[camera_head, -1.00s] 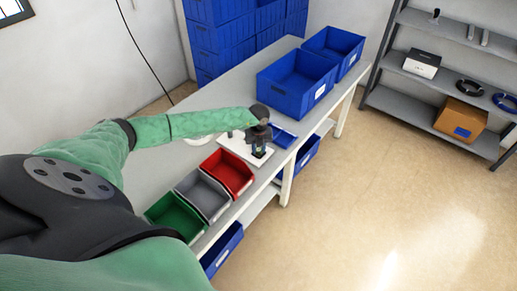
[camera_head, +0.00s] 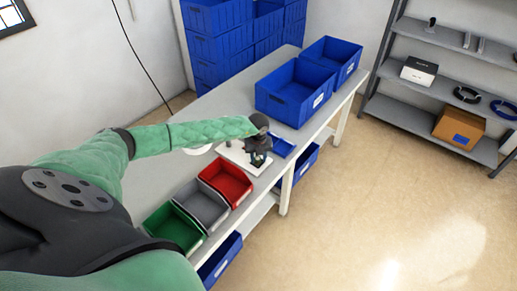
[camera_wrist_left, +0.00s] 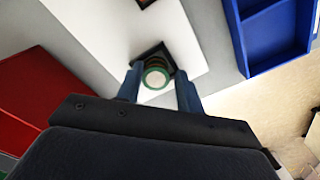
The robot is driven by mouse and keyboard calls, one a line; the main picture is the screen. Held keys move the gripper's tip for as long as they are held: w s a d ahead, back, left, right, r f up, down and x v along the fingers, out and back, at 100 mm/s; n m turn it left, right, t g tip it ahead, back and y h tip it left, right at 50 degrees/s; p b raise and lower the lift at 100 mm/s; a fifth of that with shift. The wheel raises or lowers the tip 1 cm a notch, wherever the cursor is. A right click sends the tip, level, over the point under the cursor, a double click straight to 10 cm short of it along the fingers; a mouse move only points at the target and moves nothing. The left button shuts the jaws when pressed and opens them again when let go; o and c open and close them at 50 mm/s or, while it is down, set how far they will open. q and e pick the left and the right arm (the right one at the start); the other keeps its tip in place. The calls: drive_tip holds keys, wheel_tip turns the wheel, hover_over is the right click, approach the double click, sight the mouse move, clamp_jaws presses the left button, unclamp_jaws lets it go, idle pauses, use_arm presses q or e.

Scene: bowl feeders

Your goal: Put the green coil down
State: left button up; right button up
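The green coil (camera_wrist_left: 156,78) shows in the left wrist view as a green ring around a pale round centre. It sits over a dark square base (camera_wrist_left: 152,60) on a white plate (camera_wrist_left: 115,28). My left gripper (camera_wrist_left: 160,86) points down with one blue-grey finger on each side of the coil. The fingers look open, with a narrow gap visible at the right finger. In the head view my left gripper (camera_head: 258,154) is low over the white plate (camera_head: 234,154), and the coil is mostly hidden by the fingers. My right gripper is not in view.
Red (camera_head: 226,182), grey (camera_head: 203,203) and green (camera_head: 173,226) bins line the table's front edge. A small blue tray (camera_head: 283,147) is beside the plate. Large blue crates (camera_head: 295,92) stand further back on the table (camera_head: 232,98). A shelf (camera_head: 420,124) stands at right.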

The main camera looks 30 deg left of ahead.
sight(257, 158)
use_arm(q)
drive_tip(key=shift+s+a+f+p, duration=0.2)
drive_tip(key=shift+s+f+p, duration=0.1)
drive_tip(key=shift+s+f, duration=0.2)
drive_tip(key=shift+a+r, duration=0.1)
drive_tip(key=shift+r, duration=0.55)
drive_tip(key=r+b, duration=0.2)
drive_tip(key=r, duration=0.1)
drive_tip(key=r+b, duration=0.1)
drive_tip(key=r, duration=0.1)
drive_tip(key=shift+w, duration=0.35)
wheel_tip(257, 158, up, 7)
drive_tip(key=b, duration=0.2)
drive_tip(key=shift+b, duration=0.3)
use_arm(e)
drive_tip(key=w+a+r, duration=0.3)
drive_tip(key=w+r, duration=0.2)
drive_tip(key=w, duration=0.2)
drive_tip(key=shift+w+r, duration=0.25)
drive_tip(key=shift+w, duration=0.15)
